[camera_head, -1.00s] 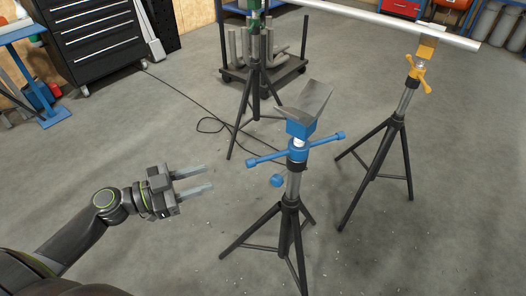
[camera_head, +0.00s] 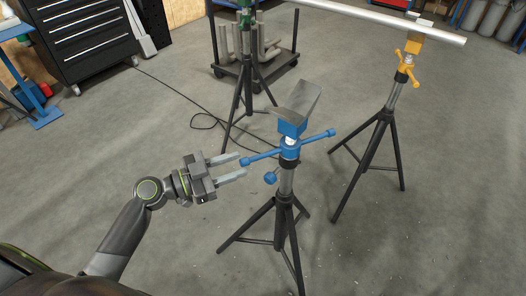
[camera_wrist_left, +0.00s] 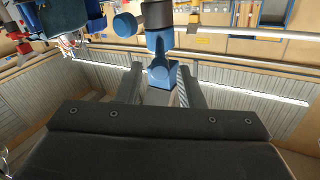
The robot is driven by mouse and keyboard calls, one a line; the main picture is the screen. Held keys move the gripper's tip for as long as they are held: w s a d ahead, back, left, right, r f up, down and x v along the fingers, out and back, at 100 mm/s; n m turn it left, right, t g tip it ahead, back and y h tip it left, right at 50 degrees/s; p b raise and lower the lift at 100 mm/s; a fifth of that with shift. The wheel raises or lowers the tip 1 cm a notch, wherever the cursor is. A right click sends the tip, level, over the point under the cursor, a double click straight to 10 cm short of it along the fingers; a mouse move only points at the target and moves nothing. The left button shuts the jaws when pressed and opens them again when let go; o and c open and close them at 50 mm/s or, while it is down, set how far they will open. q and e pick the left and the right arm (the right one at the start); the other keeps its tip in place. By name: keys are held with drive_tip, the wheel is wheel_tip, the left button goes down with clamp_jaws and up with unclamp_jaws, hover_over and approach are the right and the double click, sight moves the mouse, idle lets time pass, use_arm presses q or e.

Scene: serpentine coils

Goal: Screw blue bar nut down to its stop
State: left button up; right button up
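The blue bar nut (camera_head: 290,151) sits on the upright post of the middle stand, with its crossbar running from lower left to upper right. A short bright piece of screw shows between the nut and the blue V-head (camera_head: 292,128) above it. My left gripper (camera_head: 242,164) is open, its two fingers pointing at the left end of the bar. In the left wrist view the blue bar end (camera_wrist_left: 161,75) appears between the spread fingertips (camera_wrist_left: 160,82); I cannot tell whether either finger touches it. My right gripper is not in view.
A blue side knob (camera_head: 270,178) sticks out below the nut. The black tripod legs (camera_head: 286,215) spread beneath. A yellow stand (camera_head: 408,62) and a green stand (camera_head: 246,40) carry a long pipe (camera_head: 390,20) behind.

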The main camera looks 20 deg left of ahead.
sight(281, 150)
use_arm(q)
drive_tip(key=p+x, duration=0.2)
drive_tip(key=x, duration=0.6)
drive_tip(key=shift+w+d, duration=0.1)
drive_tip(key=shift+w, duration=0.05)
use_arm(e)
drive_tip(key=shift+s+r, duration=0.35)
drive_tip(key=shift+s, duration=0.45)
use_arm(q)
clamp_jaws()
